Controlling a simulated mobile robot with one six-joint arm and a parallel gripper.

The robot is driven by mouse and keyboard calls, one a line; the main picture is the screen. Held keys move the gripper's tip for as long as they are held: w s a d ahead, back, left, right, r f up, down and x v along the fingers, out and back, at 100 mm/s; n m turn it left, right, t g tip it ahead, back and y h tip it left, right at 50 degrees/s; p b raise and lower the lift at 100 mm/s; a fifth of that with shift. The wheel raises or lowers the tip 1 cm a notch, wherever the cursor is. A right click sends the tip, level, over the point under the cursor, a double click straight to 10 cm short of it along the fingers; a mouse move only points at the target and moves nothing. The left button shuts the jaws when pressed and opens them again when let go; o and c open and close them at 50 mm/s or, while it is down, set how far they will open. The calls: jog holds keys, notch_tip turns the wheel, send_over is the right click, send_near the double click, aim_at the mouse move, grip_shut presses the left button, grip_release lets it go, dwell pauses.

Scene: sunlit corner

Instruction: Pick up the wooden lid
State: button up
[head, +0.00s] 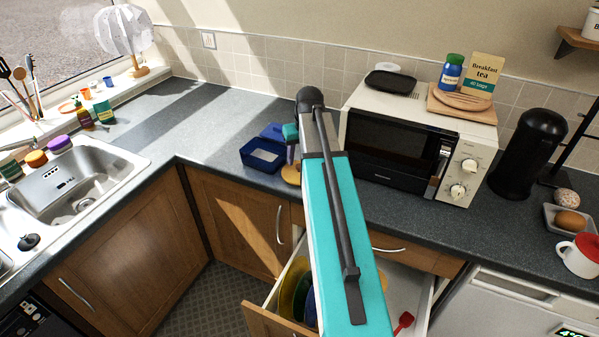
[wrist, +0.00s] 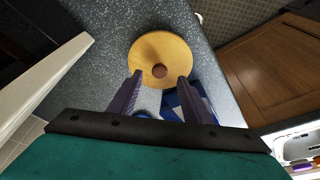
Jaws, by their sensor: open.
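The wooden lid (wrist: 178,46) is a round, light wood disc with a darker knob at its centre. In the wrist view it lies on the speckled grey worktop, just beyond my fingertips. In the head view only a sliver of the lid (head: 290,175) shows, and my arm hides the rest. My gripper (wrist: 160,78) is open, with its two dark fingers apart and nothing between them. In the picture the fingertips reach the lid's near edge on either side of the knob; I cannot tell whether they touch it.
A blue container (head: 263,155) stands left of the lid. Below, a drawer (head: 272,322) is pulled open. Worktop (head: 190,120) towards the sink is clear.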

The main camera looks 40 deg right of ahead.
aim_at(299, 165)
jog(key=shift+p+x, duration=0.75)
jog(key=shift+x, duration=1.25)
grip_shut()
